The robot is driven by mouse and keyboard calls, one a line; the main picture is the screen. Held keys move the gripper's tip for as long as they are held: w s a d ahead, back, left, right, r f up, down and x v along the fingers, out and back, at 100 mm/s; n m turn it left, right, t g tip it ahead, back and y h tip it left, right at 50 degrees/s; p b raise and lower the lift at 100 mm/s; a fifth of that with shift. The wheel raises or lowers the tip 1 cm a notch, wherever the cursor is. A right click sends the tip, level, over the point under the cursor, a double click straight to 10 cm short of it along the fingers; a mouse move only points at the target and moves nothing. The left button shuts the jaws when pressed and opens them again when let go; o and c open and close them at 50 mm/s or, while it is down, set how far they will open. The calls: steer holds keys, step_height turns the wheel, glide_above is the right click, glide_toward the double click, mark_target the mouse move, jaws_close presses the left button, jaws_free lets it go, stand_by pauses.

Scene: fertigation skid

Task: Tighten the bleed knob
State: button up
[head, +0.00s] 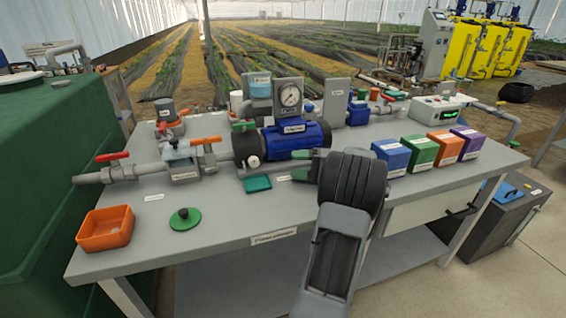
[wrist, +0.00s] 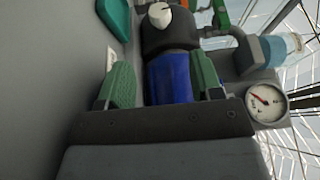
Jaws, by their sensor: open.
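The bleed knob (head: 253,161) is a small white knob on the black end cap of the blue filter housing (head: 292,140). In the wrist view the white knob (wrist: 158,17) sits at the top, on the black cap (wrist: 168,35), with a dark pointer mark on its face. My gripper (head: 306,161) is at the front of the housing, to the right of the knob. In the wrist view its two green fingers (wrist: 162,66) are open, with the blue housing seen between them. The knob is beyond the fingertips and apart from them.
A pressure gauge (head: 290,96) stands above the housing. Red-handled valves (head: 112,157) and pipes are at left. An orange tray (head: 105,228) and green disc (head: 185,219) lie on the front left bench. Coloured boxes (head: 420,150) stand at right.

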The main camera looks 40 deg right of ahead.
steer(key=shift+v, duration=0.8)
